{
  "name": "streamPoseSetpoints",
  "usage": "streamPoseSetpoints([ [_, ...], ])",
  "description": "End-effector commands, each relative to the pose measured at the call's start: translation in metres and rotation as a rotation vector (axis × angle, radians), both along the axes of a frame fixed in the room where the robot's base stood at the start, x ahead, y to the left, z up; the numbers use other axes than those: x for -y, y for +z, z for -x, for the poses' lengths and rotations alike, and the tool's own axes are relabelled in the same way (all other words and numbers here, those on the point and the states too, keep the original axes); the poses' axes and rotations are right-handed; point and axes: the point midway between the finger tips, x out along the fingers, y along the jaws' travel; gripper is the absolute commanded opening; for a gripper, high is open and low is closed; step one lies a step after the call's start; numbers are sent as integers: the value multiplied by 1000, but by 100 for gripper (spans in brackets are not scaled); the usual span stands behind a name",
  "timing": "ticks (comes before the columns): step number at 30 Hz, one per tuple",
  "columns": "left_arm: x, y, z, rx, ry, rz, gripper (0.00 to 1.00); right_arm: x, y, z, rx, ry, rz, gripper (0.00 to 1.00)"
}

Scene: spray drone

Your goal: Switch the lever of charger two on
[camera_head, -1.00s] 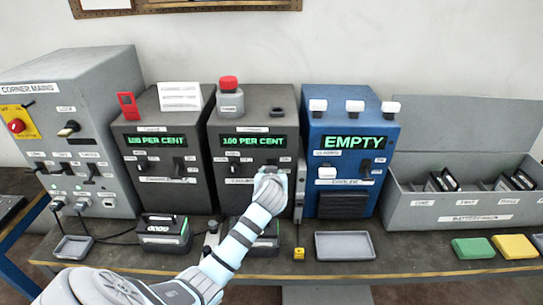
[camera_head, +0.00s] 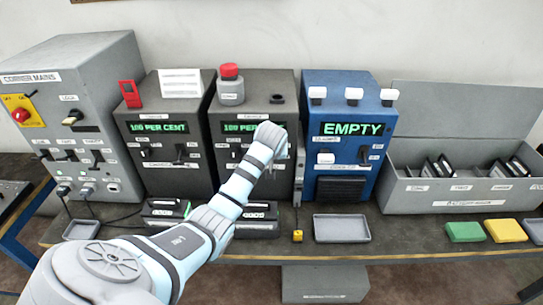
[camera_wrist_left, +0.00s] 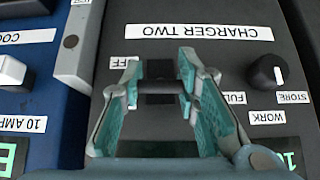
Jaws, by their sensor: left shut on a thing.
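Charger two (camera_head: 262,84) is the dark grey box in the middle of the head view, with a green "100 PER CENT" display. It also fills much of the wrist view (camera_wrist_left: 220,14), where its "CHARGER TWO" label is upside down. My left gripper (camera_head: 270,138) is at its front face and hides the lever in the head view. In the wrist view my left gripper (camera_wrist_left: 160,72) is shut on the black lever (camera_wrist_left: 160,87), with a finger on each side. An "OFF" label is partly visible beside the left finger; no "ON" label shows there. My right gripper is out of view.
A black knob (camera_wrist_left: 268,72) sits beside the lever. A similar charger (camera_head: 160,112) stands left, the blue cooler (camera_head: 318,86) right. A red-topped grey object (camera_head: 230,86) stands on charger two. Battery packs (camera_head: 165,212) and a grey tray (camera_head: 341,229) lie in front.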

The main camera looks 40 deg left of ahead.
Motion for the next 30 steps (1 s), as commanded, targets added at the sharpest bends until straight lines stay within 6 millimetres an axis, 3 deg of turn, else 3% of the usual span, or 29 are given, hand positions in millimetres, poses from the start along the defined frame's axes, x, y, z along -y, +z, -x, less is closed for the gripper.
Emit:
streamPoseSetpoints([
  [5,-1,3,-1,8,1,-5,1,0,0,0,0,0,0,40],
  [6,-1,3,-1,8,0,-4,34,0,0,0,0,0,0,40],
  [9,-1,2,-1,7,0,-4,50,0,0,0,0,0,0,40],
  [20,1,5,2,4,1,-3,50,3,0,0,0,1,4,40],
  [23,7,18,9,7,-1,-4,50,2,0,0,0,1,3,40],
  [30,33,70,42,11,-1,-3,50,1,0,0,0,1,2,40],
])
